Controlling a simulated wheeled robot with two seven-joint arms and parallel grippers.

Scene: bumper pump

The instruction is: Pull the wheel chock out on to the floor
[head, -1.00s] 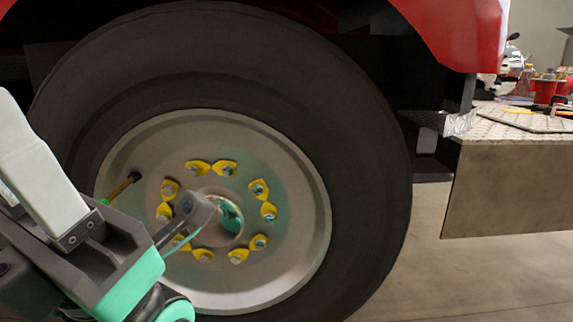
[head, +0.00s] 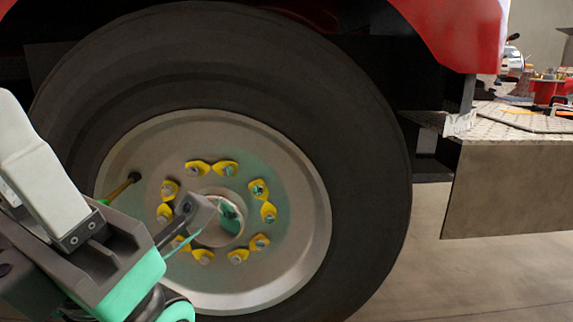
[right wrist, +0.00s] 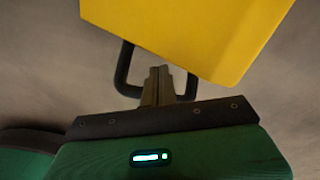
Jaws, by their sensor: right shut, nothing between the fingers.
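The wheel chock (right wrist: 190,30) is a yellow block at the top of the right wrist view, with a black loop handle (right wrist: 122,78) on its near side. My right gripper (right wrist: 158,74) is shut, with its fingertips overlapping the handle loop just short of the yellow face. Nothing is held between the fingers. I cannot tell whether the tips pass through the loop or lie over it. My left gripper (head: 190,212) is at the lower left of the head view, in front of the wheel hub; its opening is unclear. The chock and right gripper are not in the head view.
A large black tyre (head: 370,170) with a grey rim and yellow nut markers fills the head view's middle, under a red body (head: 450,30). A metal bumper deck (head: 510,185) with cluttered items stands at the right. Bare floor (head: 480,280) shows below it.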

